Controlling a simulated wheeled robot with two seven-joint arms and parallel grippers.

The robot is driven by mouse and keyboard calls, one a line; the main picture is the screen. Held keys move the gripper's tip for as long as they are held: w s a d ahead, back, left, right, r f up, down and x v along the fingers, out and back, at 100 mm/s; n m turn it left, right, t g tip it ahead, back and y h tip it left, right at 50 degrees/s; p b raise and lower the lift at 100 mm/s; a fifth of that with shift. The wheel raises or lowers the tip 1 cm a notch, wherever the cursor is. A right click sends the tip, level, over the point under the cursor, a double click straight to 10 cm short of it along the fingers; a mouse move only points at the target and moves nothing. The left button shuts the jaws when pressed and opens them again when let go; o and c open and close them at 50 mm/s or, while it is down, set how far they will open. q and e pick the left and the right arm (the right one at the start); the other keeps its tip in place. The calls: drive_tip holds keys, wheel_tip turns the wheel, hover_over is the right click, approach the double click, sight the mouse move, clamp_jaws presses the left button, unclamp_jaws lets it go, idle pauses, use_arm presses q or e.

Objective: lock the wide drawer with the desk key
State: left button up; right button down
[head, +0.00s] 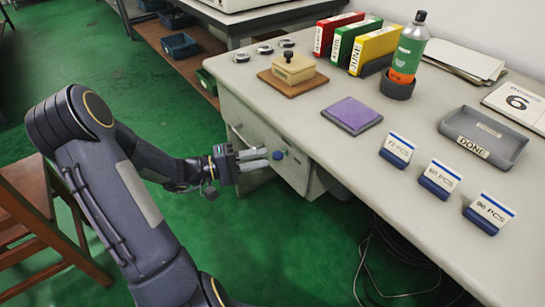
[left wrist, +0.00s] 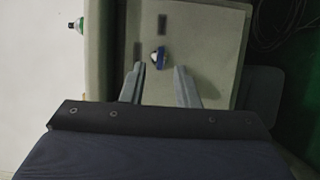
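The desk key shows as a blue head (head: 279,155) at the front of the grey drawer cabinet (head: 297,172) under the desk. In the left wrist view the blue key head (left wrist: 160,59) stands against the pale drawer front (left wrist: 208,50), beside a small light round part. My left gripper (head: 267,158) points at the cabinet with the key just beyond its fingertips. In the left wrist view its two fingers (left wrist: 158,72) are apart, with empty space between them. Whether the key sits fully in a lock is too small to tell. My right gripper is out of view.
The desk top (head: 300,115) above the cabinet holds a purple pad (head: 352,113), a wooden board with a box (head: 293,68), a bottle (head: 408,50) and a grey tray (head: 485,138). A wooden chair (head: 35,210) stands left of my arm. Green floor is open below.

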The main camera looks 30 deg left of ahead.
use_arm(q)
drive_tip(key=shift+b+x, duration=0.3)
drive_tip(key=shift+x, duration=1.7)
clamp_jaws()
